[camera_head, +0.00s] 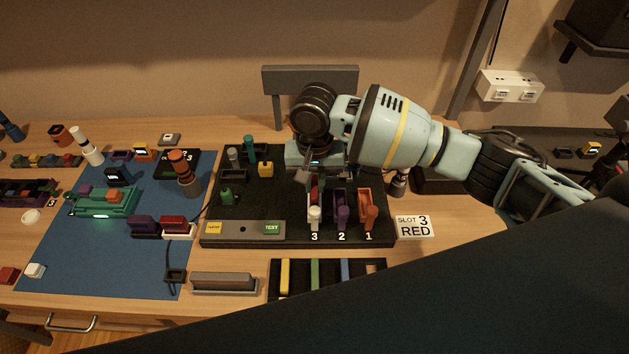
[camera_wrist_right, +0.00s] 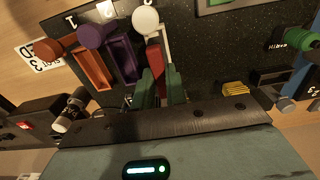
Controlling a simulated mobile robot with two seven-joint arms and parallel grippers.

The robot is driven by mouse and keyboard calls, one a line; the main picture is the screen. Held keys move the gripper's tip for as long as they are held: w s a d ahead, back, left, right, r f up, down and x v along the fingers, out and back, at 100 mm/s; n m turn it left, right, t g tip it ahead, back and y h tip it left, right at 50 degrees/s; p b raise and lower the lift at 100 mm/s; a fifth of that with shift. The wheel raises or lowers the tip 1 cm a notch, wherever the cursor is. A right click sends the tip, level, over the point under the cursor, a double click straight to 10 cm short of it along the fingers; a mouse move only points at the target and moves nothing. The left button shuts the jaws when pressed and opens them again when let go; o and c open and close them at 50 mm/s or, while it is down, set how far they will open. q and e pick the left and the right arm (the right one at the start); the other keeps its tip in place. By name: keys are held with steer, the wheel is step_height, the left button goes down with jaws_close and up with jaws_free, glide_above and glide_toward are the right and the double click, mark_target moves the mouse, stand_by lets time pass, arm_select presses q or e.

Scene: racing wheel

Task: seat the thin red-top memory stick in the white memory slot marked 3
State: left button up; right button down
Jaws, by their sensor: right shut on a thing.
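The white memory slot marked 3 (camera_head: 315,215) stands on the black board, leftmost of the three slots; in the right wrist view its round white end (camera_wrist_right: 145,20) shows. My right gripper (camera_head: 316,172) is over the far part of this slot. In the right wrist view its green fingers (camera_wrist_right: 161,87) are shut on the thin red-top memory stick (camera_wrist_right: 154,56). The stick's red top lies along the white slot's frame. The fingers hide its lower part, so I cannot tell how deep it sits. My left gripper is not in view.
The purple slot 2 (camera_head: 342,213) and orange slot 1 (camera_head: 367,214) stand just right of the white slot. A sign (camera_head: 414,227) reads "SLOT 3 RED". A rack (camera_head: 377,265) with yellow, green and blue sticks lies in front. A blue mat (camera_head: 75,255) holds parts at left.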

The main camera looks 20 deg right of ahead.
mark_target(314, 186)
steer(key=shift+f, duration=1.45)
steer(key=c, duration=1.3)
jaws_free()
steer(key=shift+c, duration=0.2)
steer(key=shift+r, duration=0.1)
step_height(314, 186, up, 8)
steer(key=shift+f, duration=0.2)
